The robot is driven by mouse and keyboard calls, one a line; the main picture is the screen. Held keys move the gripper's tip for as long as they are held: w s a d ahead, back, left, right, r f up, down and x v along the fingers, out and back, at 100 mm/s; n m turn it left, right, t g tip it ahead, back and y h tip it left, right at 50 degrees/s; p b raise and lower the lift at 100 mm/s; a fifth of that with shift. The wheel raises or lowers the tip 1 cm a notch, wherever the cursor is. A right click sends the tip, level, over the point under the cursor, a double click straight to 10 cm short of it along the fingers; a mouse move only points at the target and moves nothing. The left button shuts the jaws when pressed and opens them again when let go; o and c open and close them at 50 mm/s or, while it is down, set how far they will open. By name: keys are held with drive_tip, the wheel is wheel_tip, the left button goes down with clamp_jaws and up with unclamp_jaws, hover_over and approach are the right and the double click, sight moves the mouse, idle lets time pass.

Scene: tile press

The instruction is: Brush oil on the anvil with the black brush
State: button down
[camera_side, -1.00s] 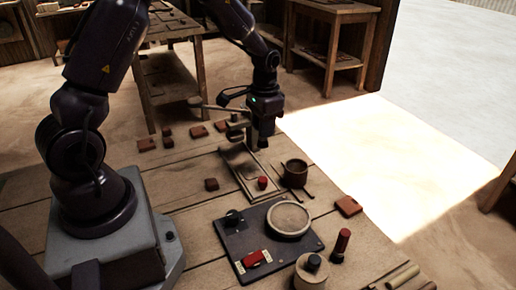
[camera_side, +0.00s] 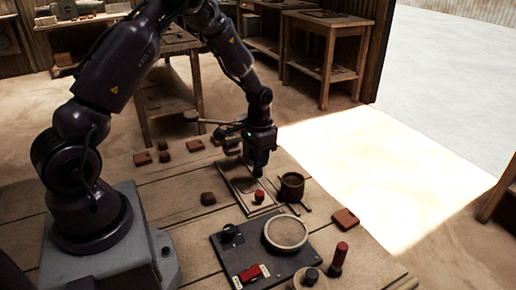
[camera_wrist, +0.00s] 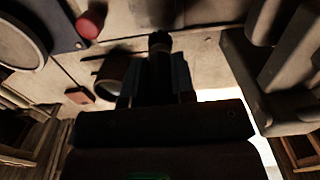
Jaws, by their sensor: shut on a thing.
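My gripper (camera_side: 259,162) points down at the front of the press (camera_side: 230,139), left of and behind the small dark pot (camera_side: 292,187). In the wrist view its fingers (camera_wrist: 156,82) are closed around a dark cylindrical thing, which looks like the black brush (camera_wrist: 160,42). Its lower end is too dark to make out, so I cannot tell whether it touches anything. The press base (camera_side: 237,185) is a long pale frame below the gripper, with a small red-topped piece (camera_side: 259,195) near its front end. I cannot pick out the anvil for certain; the gripper hides part of that area.
A dark panel (camera_side: 262,253) with a round pale disc (camera_side: 286,233), a black knob (camera_side: 231,233) and a red switch (camera_side: 254,273) lies in front. A red-topped bottle (camera_side: 338,258) stands right of it. Reddish tiles (camera_side: 345,218) lie around.

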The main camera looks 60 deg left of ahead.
drive_tip(key=shift+f, duration=0.5)
drive_tip(key=shift+s+f, duration=0.45)
drive_tip(key=shift+f, duration=0.15)
drive_tip(key=shift+s, duration=2.7)
drive_tip(key=shift+w, duration=3.15)
drive_tip(key=shift+d, duration=0.35)
drive_tip(key=shift+s, duration=3.3)
drive_tip(key=shift+w, duration=3.2)
drive_tip(key=shift+w+r, duration=0.15)
drive_tip(key=shift+w, duration=0.05)
drive_tip(key=shift+s+r, duration=0.1)
drive_tip(key=shift+r, duration=3.8)
